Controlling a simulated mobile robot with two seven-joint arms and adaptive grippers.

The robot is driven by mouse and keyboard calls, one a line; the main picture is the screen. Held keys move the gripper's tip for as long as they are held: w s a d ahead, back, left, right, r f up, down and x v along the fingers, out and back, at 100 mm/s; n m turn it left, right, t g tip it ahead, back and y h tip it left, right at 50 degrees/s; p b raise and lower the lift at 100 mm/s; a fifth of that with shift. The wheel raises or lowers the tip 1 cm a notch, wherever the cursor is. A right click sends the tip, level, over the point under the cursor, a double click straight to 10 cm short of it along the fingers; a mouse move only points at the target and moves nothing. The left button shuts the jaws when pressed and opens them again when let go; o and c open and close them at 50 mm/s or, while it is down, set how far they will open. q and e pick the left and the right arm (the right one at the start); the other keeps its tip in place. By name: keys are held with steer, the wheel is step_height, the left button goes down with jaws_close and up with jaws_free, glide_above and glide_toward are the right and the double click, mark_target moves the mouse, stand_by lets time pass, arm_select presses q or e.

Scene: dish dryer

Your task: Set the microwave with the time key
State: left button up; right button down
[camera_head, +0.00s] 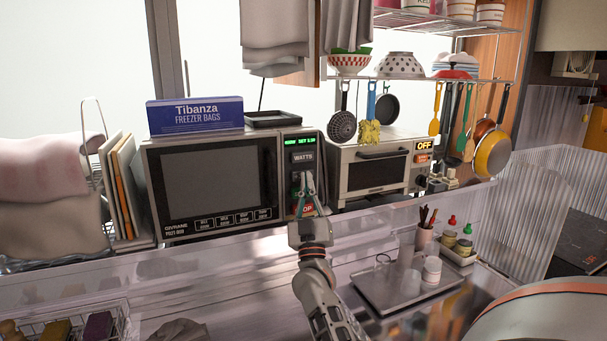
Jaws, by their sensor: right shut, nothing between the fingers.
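The microwave (209,184) stands on the counter at the left centre, with a dark door window and a row of keys below it. Its control panel (302,143) is on the right side, with a lit green display (300,142) on top, a key marked WATTS (303,157) under it and a red key (308,209) low down. My right gripper (307,177) is shut and empty, upright in front of the panel. It covers the middle keys, and I cannot tell whether its tips touch the panel. The time key cannot be made out. My left gripper is not in view.
A blue freezer bag box (195,115) and a dark tray (273,119) rest on the microwave. A toaster oven (378,166) stands to its right, with utensils hanging above. A clear ledge (220,244) runs in front. A metal tray (405,286) lies at the lower right.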

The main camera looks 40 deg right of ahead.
steer(key=shift+s+a, duration=0.1)
steer(key=shift+s, duration=0.3)
steer(key=s+p, duration=0.1)
steer(key=s+a+p, duration=0.1)
steer(key=s, duration=0.1)
steer(key=s+p, duration=0.1)
steer(key=shift+s+a, duration=0.25)
steer(key=shift+s, duration=0.15)
stand_by(0.9)
